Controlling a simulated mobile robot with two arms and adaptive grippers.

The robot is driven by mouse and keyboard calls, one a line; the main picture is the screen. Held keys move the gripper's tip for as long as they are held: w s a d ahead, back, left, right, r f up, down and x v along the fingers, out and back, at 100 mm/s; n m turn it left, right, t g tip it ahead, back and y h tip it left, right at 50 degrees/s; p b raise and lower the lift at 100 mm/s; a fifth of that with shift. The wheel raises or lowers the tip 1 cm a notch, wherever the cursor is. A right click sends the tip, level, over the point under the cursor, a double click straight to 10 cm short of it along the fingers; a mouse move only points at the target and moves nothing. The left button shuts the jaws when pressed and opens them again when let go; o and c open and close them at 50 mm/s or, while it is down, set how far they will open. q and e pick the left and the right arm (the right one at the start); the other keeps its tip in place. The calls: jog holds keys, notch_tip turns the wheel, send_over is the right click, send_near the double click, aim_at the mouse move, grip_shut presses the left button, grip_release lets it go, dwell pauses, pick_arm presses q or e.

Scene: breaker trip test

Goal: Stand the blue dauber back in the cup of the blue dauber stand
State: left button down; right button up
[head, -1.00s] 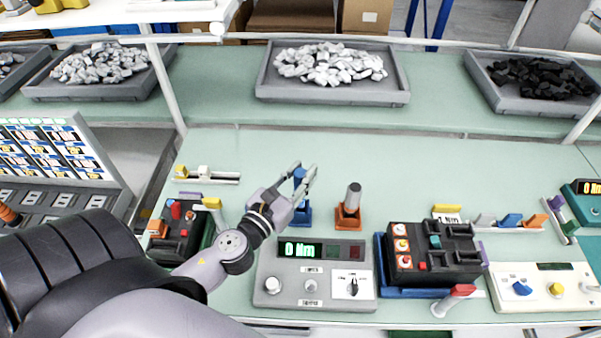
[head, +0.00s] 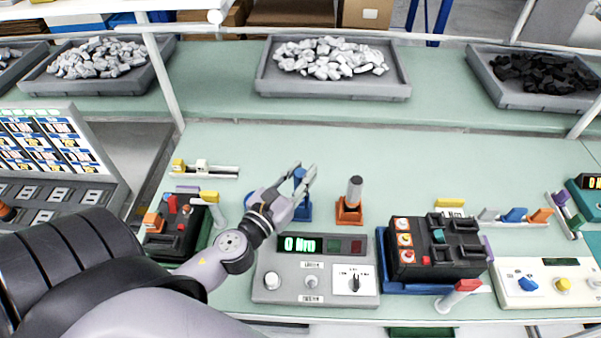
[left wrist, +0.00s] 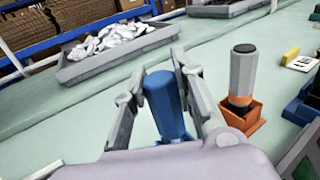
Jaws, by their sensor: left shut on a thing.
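The blue dauber (left wrist: 163,100) stands roughly upright between the fingers of my left gripper (head: 304,176), which is shut on it. The blue dauber stand (head: 304,211) is directly below, partly hidden by the gripper. In the left wrist view the dauber's lower end meets blue at the stand, and my gripper body hides part of it. I cannot tell whether the dauber rests fully in the cup. My right gripper is not in view.
An orange stand (head: 349,213) holding a grey dauber (head: 354,189) is close to the right of the gripper. A grey torque meter (head: 315,286) lies in front. A black breaker fixture (head: 436,262) is at the right.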

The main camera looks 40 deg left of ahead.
pick_arm(q)
jog(key=shift+f+b, duration=1.15)
jog(key=shift+f, duration=0.2)
jog(key=c, duration=1.2)
grip_release()
jog(key=shift+r, duration=0.1)
jog(key=shift+c, duration=0.2)
jog(key=s, duration=1.2)
jog(key=shift+d, duration=0.15)
jog(key=shift+o, duration=0.2)
jog(key=o, duration=1)
jog(key=shift+r, duration=0.15)
